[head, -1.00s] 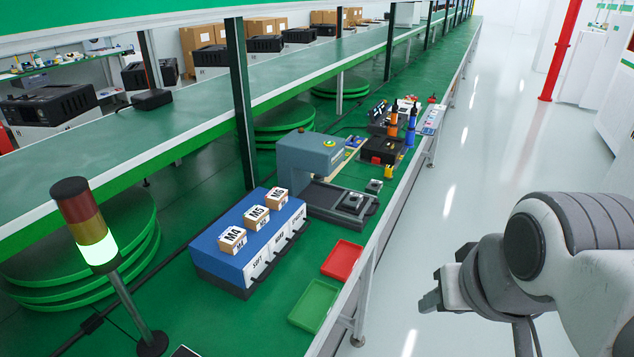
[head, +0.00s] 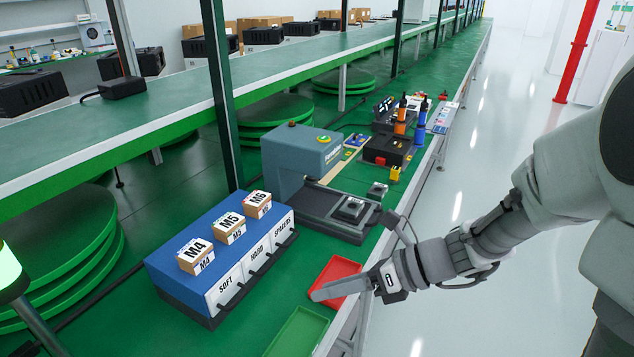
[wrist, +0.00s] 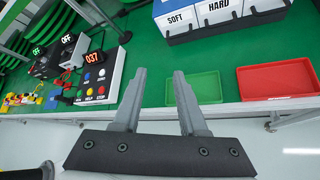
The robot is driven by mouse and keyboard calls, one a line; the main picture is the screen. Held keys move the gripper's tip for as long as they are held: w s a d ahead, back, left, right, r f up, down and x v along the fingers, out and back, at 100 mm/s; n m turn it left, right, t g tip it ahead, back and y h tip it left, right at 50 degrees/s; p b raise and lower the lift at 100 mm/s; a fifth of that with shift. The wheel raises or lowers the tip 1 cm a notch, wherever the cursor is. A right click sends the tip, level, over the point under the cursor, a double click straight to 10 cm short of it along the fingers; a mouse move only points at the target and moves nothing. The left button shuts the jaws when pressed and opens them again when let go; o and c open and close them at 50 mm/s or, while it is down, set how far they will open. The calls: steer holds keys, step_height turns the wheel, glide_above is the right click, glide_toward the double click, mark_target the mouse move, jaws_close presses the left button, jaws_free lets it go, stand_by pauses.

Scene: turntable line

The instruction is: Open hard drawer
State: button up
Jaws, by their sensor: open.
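The blue drawer unit (head: 215,262) stands on the green bench, with three white drawer fronts labelled SOFT, HARD and SPACERS, each with a dark handle. The hard drawer (head: 258,262) is the middle one and looks shut. In the wrist view the hard drawer (wrist: 222,12) is cut off at the top edge, beside the SOFT front. My gripper (head: 322,290) is in front of the unit, near the red tray and apart from the drawers. In the wrist view my gripper (wrist: 160,78) has its fingers spread with nothing between them.
The red tray (head: 336,275) and green tray (head: 290,340) lie on the bench before the drawers. Boxes M4, M5 and M6 (head: 258,204) stand on the unit. A grey press (head: 300,150) is beside it. A button box (wrist: 98,80) shows at left in the wrist view.

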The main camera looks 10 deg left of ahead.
steer(key=w+f+m+t+y+b, duration=0.3)
steer(key=w+f+m+t+b, duration=0.15)
steer(key=w+f+m, duration=0.85)
steer(key=shift+m+t+h, duration=0.3)
steer(key=shift+m+t, duration=0.15)
steer(key=shift+m, duration=0.45)
steer(key=w+a+b, duration=0.1)
steer(key=a, duration=0.4)
steer(key=w+a+b, duration=0.1)
steer(key=a, duration=0.4)
steer(key=w+a+f, duration=0.1)
steer(key=a, duration=0.4)
steer(key=shift+b, duration=0.4)
jaws_close()
steer(key=shift+d, duration=0.1)
